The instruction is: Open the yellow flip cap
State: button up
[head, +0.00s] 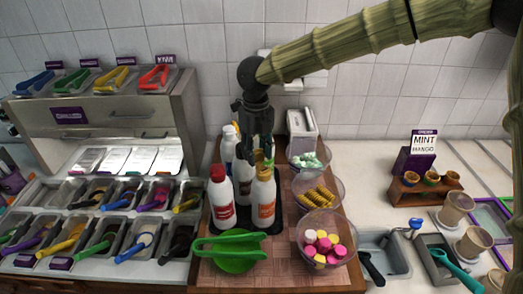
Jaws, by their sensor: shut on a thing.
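The yellow flip cap (264,174) tops a white squeeze bottle (264,198) with an orange label. The bottle stands upright at the front right of a group of bottles on a dark tray (241,225). My gripper (263,160) points down from above, and its fingers are shut at the yellow cap. The fingers partly hide the cap, so its lid angle is hard to tell.
A red-capped bottle (220,199) stands just left, with a blue-capped one (230,143) behind. Bowls of toppings, including pink and yellow pieces (325,246), stand close on the right.

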jog(key=shift+w+a+r+g+p, duration=0.15)
jog(key=shift+a+g+p, duration=0.25)
jog(key=shift+p, duration=0.6)
jog(key=shift+w+a+f+g+h+p, duration=0.35)
jog(key=shift+g+h+p, duration=0.55)
jog(key=shift+p, duration=0.55)
jog(key=shift+w+a+f+g+h+p, duration=0.1)
jog(key=shift+w+f+g+h+p, duration=0.45)
jog(key=shift+g+p, duration=0.7)
jog(key=shift+s, duration=0.15)
jog(key=o, duration=1)
jog(key=shift+r, duration=0.1)
jog(key=shift+r, duration=0.1)
